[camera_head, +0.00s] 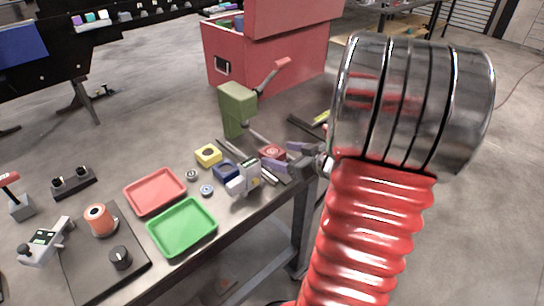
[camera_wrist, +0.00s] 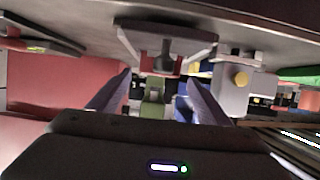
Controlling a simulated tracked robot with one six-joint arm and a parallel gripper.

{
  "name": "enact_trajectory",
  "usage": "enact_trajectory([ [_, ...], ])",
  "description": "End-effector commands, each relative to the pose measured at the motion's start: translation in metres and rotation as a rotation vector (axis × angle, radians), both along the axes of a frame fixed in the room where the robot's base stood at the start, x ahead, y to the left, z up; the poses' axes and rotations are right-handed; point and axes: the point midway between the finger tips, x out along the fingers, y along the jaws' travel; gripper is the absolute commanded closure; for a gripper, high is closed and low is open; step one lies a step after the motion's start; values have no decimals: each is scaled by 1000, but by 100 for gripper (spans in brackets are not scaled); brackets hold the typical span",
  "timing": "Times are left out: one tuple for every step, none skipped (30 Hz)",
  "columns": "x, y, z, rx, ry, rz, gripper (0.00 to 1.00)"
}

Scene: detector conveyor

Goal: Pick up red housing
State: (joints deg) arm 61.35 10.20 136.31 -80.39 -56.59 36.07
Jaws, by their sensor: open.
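The red housing (camera_head: 272,151) is a small red block with a round centre. It sits on the grey workbench, partly hidden by my gripper in the head view. My gripper (camera_head: 286,158) is open beside it, low over the bench, with its two grey-purple fingers spread around or beside the housing; I cannot tell which. In the wrist view a small red part (camera_wrist: 148,64), likely this housing, shows between the fingertips of my gripper (camera_wrist: 158,80), partly hidden by a dark grey piece. No grip on it shows.
A blue housing (camera_head: 225,170), a yellow housing (camera_head: 208,155) and a grey handheld device (camera_head: 244,180) stand close by. A green press (camera_head: 236,108) is behind. A red tray (camera_head: 155,191) and a green tray (camera_head: 182,227) are empty to the left. A large red cabinet (camera_head: 290,60) stands beyond.

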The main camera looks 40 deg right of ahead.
Motion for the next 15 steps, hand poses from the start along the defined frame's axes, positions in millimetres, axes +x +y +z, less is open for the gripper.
enact_trajectory([
  [3,0,-2,1,0,2,28],
  [6,0,-3,1,0,3,28],
  [9,1,-5,1,1,4,28],
  [13,0,-6,1,1,4,28],
  [16,0,-7,1,0,4,28],
  [21,0,-10,2,1,4,28],
  [25,0,-12,2,2,5,28],
  [28,-1,-13,2,2,3,28],
  [33,0,-15,2,1,4,28],
  [36,0,-16,1,1,5,28],
  [39,0,-17,1,1,5,28],
  [42,0,-18,0,0,3,28],
  [44,0,-19,0,0,3,28],
  [45,0,-19,0,1,3,28],
  [46,0,-20,0,1,3,28],
])
